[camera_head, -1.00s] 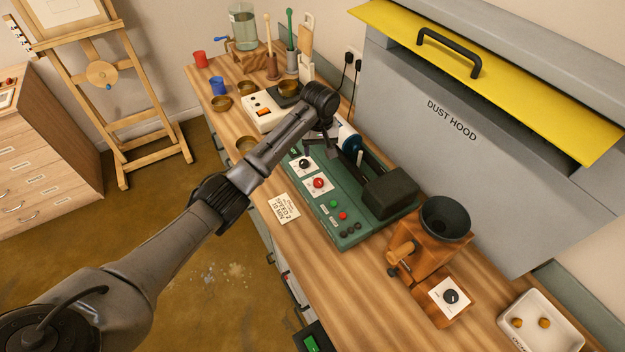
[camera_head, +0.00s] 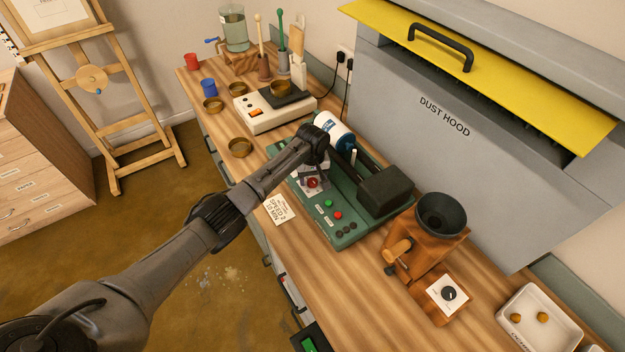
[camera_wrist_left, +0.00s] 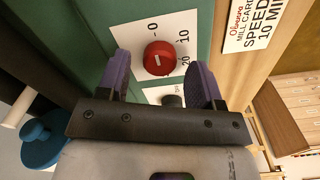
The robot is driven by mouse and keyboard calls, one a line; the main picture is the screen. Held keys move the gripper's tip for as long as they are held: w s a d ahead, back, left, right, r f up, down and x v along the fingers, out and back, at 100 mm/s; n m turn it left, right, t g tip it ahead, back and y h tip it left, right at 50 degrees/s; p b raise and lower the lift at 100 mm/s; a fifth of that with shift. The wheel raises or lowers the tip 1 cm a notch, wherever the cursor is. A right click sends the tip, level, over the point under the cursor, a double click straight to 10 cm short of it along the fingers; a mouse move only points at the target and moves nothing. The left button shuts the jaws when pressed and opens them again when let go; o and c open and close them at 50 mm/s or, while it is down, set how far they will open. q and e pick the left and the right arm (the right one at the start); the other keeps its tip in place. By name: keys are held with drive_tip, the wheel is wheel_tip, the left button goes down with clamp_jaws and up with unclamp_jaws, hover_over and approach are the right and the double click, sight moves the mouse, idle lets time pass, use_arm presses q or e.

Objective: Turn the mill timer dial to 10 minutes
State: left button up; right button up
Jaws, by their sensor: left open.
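The timer dial is a red knob (camera_wrist_left: 159,58) on a white plate marked 0, 10 and 20 in the left wrist view. It has a pale index mark; I cannot tell exactly where this points. In the head view the dial (camera_head: 312,183) sits on the green mill base (camera_head: 345,235), partly covered by my left gripper. My left gripper (camera_wrist_left: 161,75) is open, its two dark fingers on either side of the dial's near edge. I cannot tell whether they touch it. The left gripper (camera_head: 309,174) also shows over the dial in the head view. My right gripper is not in view.
A black knob (camera_wrist_left: 172,101) sits between the fingers, close to the dial. A mill card (camera_head: 280,210) lies beside the mill. Green and red buttons (camera_head: 333,209), a white jar (camera_head: 333,128) and a black block (camera_head: 385,190) are nearby. A wooden grinder (camera_head: 430,250) stands to the right.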

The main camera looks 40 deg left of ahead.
use_arm(q)
drive_tip(key=shift+f, duration=0.5)
drive_tip(key=c, duration=0.9)
